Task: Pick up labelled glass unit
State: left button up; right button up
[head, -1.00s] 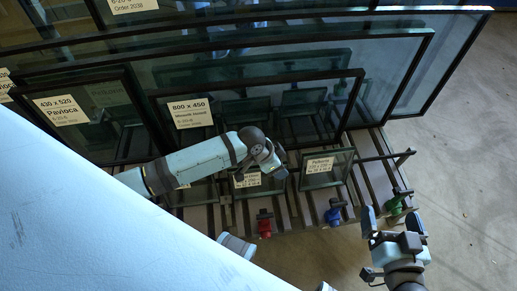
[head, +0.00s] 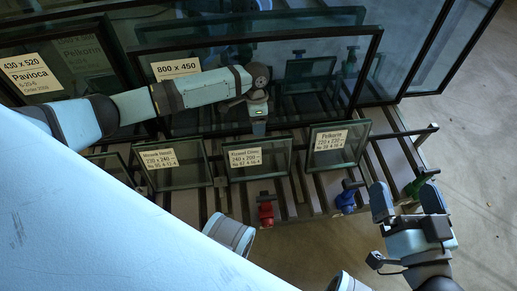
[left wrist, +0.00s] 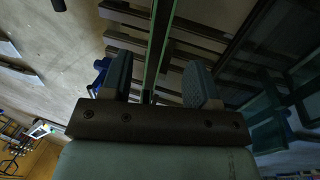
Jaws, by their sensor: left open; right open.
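Three small labelled glass units lean in a row at the front of the rack: left (head: 180,178), middle (head: 265,171) and right (head: 325,158). Their labels seem to read 230 x 240, 240 x 200 and 220 x 230. My left gripper (head: 258,124) is over the top edge of the middle unit in the head view; its fingertips are hard to see there. In the left wrist view its open fingers (left wrist: 158,82) are on either side of a dark-edged glass pane (left wrist: 161,42), with gaps on both sides. My right gripper (head: 407,202) is open and empty at the lower right.
Larger framed panes stand behind, including one labelled 800 x 450 (head: 240,97) and one labelled 430 x 520 (head: 75,72). Red (head: 265,210), blue (head: 348,197) and green (head: 420,183) clamp-like parts sit along the rack's front. Bare floor (head: 470,165) is at the right.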

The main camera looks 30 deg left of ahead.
aim_at(258, 140)
pick_arm(q)
jog(key=b+x, duration=0.1)
jog(key=x, duration=0.3)
jog(key=shift+f+b, duration=0.3)
jog(key=shift+f, duration=0.05)
jog(key=b+x, duration=0.3)
jog(key=x, duration=0.1)
jog(key=shift+s+f, duration=0.25)
pick_arm(e)
jog(key=f+n, duration=0.1)
jog(key=w+d+f+n, duration=0.1)
jog(key=shift+w+f, duration=0.3)
jog(key=shift+f, duration=0.05)
pick_arm(q)
grip_shut()
jog(key=shift+r, duration=0.1)
